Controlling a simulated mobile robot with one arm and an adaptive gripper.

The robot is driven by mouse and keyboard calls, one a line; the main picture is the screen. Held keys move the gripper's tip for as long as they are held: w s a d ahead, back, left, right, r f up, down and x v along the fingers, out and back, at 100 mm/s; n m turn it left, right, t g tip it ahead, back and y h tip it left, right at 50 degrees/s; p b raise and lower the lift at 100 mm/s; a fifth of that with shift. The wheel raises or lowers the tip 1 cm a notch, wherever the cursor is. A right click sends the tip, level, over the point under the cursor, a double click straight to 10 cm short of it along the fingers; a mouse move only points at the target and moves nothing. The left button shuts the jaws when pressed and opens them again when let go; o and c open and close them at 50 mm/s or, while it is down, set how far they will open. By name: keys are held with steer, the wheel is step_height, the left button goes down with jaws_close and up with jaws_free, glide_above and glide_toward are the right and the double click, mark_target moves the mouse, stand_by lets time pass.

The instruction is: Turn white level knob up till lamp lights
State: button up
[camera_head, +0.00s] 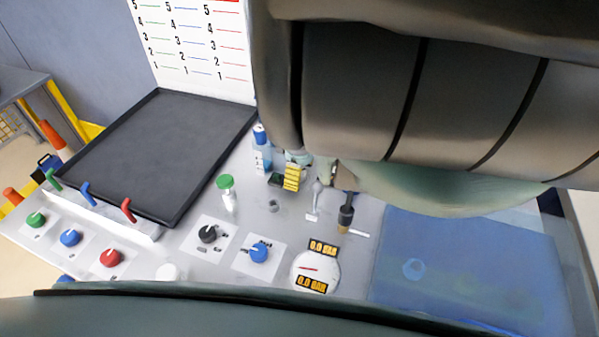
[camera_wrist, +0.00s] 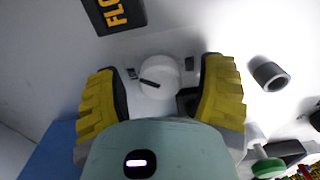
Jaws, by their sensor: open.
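In the wrist view a round white knob (camera_wrist: 159,76) with a black pointer line sits on a pale plate. My gripper (camera_wrist: 163,97) is open, with its yellow ribbed fingers to the left and right of the knob. The knob shows in the gap between them; I cannot tell whether either finger touches it. In the head view my gripper (camera_head: 291,177) is above the back of the panel, and I cannot make out this knob there. I cannot pick out a lamp in either view.
A dark label (camera_wrist: 115,14) reading "FLO" is above the knob. A grey cylinder (camera_wrist: 268,74) and a green-topped valve (camera_wrist: 268,168) stand to the right. The head view shows a black knob (camera_head: 208,234), a blue knob (camera_head: 259,252), a gauge (camera_head: 312,268) and a black tray (camera_head: 115,205).

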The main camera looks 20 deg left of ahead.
steer(key=shift+r, duration=0.15)
step_height(320, 180, up, 12)
stand_by(0.8)
stand_by(0.6)
